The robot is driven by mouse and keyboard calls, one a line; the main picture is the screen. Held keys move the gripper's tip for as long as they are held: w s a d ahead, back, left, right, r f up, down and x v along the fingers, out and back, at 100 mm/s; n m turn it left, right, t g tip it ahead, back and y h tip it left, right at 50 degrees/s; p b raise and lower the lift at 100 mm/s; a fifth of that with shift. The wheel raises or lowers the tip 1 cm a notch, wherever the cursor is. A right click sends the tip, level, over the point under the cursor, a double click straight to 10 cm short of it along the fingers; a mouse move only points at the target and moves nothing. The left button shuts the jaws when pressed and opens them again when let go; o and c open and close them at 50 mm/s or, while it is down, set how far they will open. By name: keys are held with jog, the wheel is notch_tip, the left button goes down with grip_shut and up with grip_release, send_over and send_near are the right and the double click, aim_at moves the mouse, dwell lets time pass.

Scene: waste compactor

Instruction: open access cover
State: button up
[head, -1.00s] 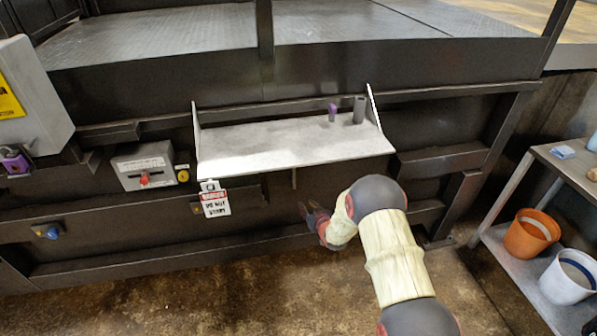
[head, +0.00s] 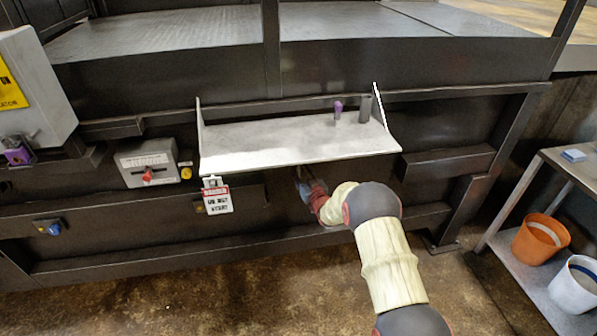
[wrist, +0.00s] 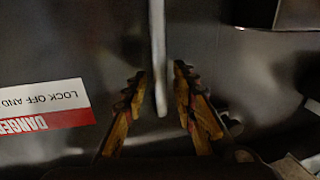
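A dark flat panel (wrist: 215,85) fills much of the wrist view, with a red and white danger label (wrist: 40,108) seen upside down at left. A thin pale bar (wrist: 158,50) runs down from the top of that view and ends between the fingers. My gripper (wrist: 159,90) is open, with one finger on each side of the bar. I cannot tell whether either finger touches it. In the head view my gripper (head: 308,180) is below the grey shelf-like plate (head: 290,140), its fingertips partly in shadow. No part is clearly marked as the access cover.
A purple piece (head: 338,110) and a dark cylinder (head: 365,109) stand on the plate. A hanging tag (head: 217,197) and a grey switch box (head: 148,168) are at left. A side table (head: 515,250) with an orange bucket (head: 540,239) stands right.

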jog(key=shift+w+a, duration=0.1)
jog(key=shift+w, duration=0.05)
jog(key=shift+c, duration=0.8)
grip_shut()
